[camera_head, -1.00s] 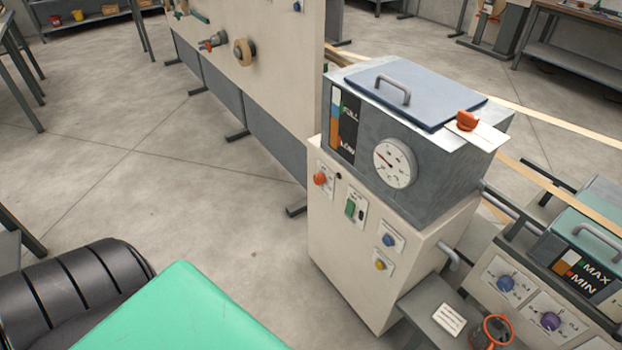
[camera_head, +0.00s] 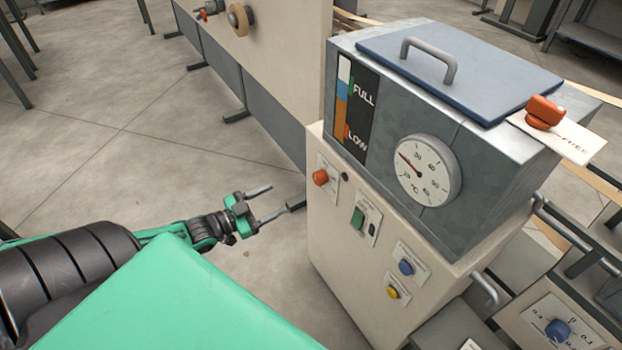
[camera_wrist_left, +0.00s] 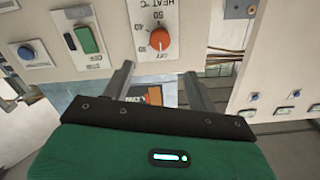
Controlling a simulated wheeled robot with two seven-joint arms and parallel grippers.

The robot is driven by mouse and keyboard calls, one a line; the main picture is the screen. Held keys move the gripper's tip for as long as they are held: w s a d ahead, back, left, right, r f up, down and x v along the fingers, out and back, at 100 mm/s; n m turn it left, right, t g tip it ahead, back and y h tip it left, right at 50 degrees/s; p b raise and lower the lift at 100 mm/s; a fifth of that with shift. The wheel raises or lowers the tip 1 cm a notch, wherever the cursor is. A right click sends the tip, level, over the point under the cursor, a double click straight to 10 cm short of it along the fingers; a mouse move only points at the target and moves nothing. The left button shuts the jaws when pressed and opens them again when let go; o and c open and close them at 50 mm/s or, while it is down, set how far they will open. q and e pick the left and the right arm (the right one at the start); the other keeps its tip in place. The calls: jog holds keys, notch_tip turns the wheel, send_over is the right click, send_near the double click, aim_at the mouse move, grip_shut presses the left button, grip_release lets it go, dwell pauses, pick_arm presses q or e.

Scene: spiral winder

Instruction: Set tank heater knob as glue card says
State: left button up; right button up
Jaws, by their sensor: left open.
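The orange-red heater knob (camera_head: 320,177) is at the upper left of the tank cabinet's cream front. The left wrist view shows the knob (camera_wrist_left: 158,40) on a plate marked HEAT °C, with numbers and OFF around it; I cannot tell its exact setting. The white glue card (camera_head: 572,143) lies on the tank's top right edge under an orange clip (camera_head: 544,112); its writing is too small to read. My left gripper (camera_head: 278,200) is open and empty, left of the cabinet. In the wrist view its fingers (camera_wrist_left: 159,74) point toward the panel, just below the knob.
The grey tank (camera_head: 470,185) has a round °C dial (camera_head: 426,170), a FULL/LOW gauge (camera_head: 355,110) and a blue lid (camera_head: 460,65). A green switch (camera_head: 358,218) and blue (camera_head: 406,267) and yellow (camera_head: 392,292) buttons are near the knob. Open floor lies left.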

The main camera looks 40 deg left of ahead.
aim_at(316, 180)
pick_arm(q)
jog(key=b+x, duration=0.1)
jog(key=x, duration=1.2)
jog(key=shift+w, duration=0.15)
pick_arm(e)
notch_tip(316, 180, up, 3)
jog(key=shift+r, duration=0.1)
pick_arm(q)
jog(key=c, duration=1)
